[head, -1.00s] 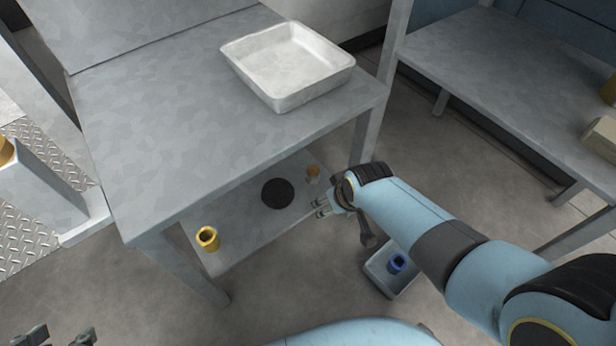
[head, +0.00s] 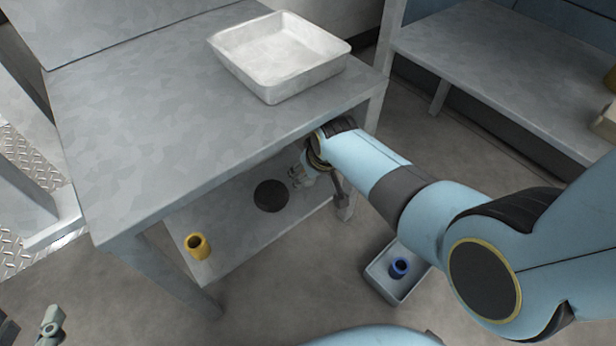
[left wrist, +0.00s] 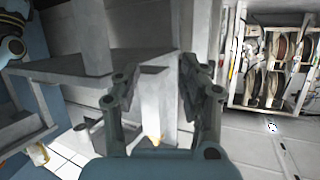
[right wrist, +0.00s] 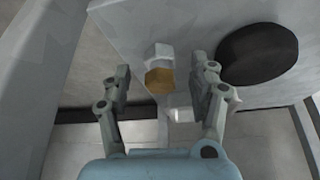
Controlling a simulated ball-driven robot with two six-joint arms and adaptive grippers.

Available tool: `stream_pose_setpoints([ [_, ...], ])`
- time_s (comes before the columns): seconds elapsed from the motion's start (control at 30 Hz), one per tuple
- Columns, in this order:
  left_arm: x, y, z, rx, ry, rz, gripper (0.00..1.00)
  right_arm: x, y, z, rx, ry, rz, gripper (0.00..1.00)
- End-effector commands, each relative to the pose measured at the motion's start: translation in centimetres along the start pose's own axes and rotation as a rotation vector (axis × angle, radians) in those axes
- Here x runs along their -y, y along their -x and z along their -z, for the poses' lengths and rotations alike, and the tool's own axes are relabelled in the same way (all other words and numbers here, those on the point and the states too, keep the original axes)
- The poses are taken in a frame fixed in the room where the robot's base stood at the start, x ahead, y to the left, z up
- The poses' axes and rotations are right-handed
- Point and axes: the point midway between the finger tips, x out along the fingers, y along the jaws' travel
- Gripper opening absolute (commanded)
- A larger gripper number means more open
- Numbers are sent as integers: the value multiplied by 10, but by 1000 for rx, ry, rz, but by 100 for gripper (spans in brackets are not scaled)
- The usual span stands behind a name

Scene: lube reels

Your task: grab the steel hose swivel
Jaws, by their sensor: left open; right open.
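A swivel-like fitting with a brass hex middle and pale steel ends (right wrist: 159,80) lies on the lower shelf (head: 235,240) in the right wrist view. I take it for the steel hose swivel. My right gripper (right wrist: 166,74) is open, with its fingertips on either side of the fitting in the picture; I cannot tell the remaining gap. In the head view my right gripper (head: 298,176) is under the tabletop, and the fitting is hidden there. My left gripper (head: 50,322) is at the lower left, away from the table; it shows open and empty in the left wrist view (left wrist: 160,80).
A black disc (head: 270,195) lies beside my right gripper and a yellow cup-like part (head: 198,246) stands farther left. The tabletop (head: 150,130) is low overhead and carries a white tray (head: 262,82). A grey bin (head: 376,284) with a blue part (head: 398,267) is on the floor.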

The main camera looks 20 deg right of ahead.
Motion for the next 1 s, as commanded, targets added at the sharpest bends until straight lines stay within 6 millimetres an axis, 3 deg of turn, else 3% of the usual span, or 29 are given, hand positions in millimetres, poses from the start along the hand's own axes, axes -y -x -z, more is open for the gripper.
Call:
stream_pose_setpoints([
  [0.3,1,-20,73,-293,-27,-2,43,0,-12,3,3,0,1,60],
  [0.5,2,-23,104,-413,-39,-3,43,0,-15,4,3,0,1,60],
  [0.83,2,-22,111,-438,-42,-3,43,0,-14,5,1,0,0,59],
  [1.0,2,-22,111,-437,-42,-3,43,0,-14,5,1,0,0,37],
])
